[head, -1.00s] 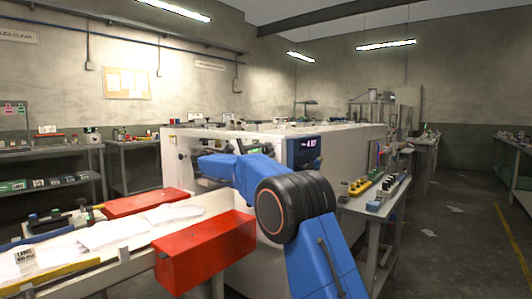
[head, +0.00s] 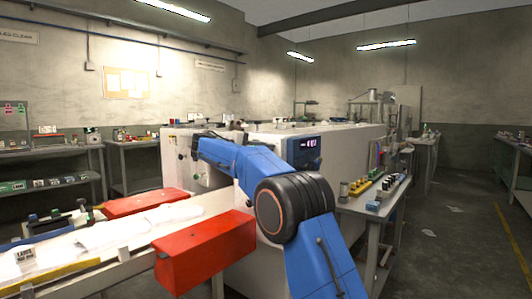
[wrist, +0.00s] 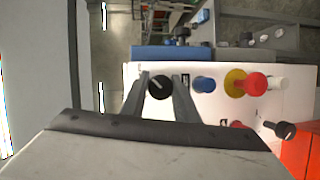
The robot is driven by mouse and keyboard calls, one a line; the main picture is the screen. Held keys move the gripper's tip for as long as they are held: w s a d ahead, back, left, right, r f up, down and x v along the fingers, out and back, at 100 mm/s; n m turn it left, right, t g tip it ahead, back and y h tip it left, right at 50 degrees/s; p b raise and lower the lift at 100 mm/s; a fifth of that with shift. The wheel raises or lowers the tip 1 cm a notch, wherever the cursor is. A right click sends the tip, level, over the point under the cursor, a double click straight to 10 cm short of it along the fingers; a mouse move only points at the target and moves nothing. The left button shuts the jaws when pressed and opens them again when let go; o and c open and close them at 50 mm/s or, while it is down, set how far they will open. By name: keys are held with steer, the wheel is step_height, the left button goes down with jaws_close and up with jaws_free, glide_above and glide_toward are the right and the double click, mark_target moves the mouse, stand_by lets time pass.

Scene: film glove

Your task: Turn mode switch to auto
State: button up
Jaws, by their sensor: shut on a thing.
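In the wrist view, the mode switch is a round black knob (wrist: 160,85) with a pale pointer line set at a slant, on a white panel (wrist: 222,104). My gripper (wrist: 161,79) has its two grey fingers on either side of the knob, shut on it. Small lettering beside the knob is too small to read. In the head view, my blue arm reaches to the white machine (head: 350,155). The knob and my fingers are hidden there.
Along the panel beside the knob are a blue button (wrist: 204,84), a red mushroom button (wrist: 252,83) on a yellow base and a black-ended lever (wrist: 284,130). A red box (head: 205,250) stands at the conveyor's near side. A side table (head: 365,207) holds small parts.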

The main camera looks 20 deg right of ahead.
steer(key=shift+f, duration=0.15)
steer(key=o, duration=1.1)
steer(key=shift+c, duration=0.2)
steer(key=shift+a, duration=0.1)
steer(key=v, duration=1.7)
steer(key=shift+r, duration=0.25)
steer(key=shift+a, duration=0.15)
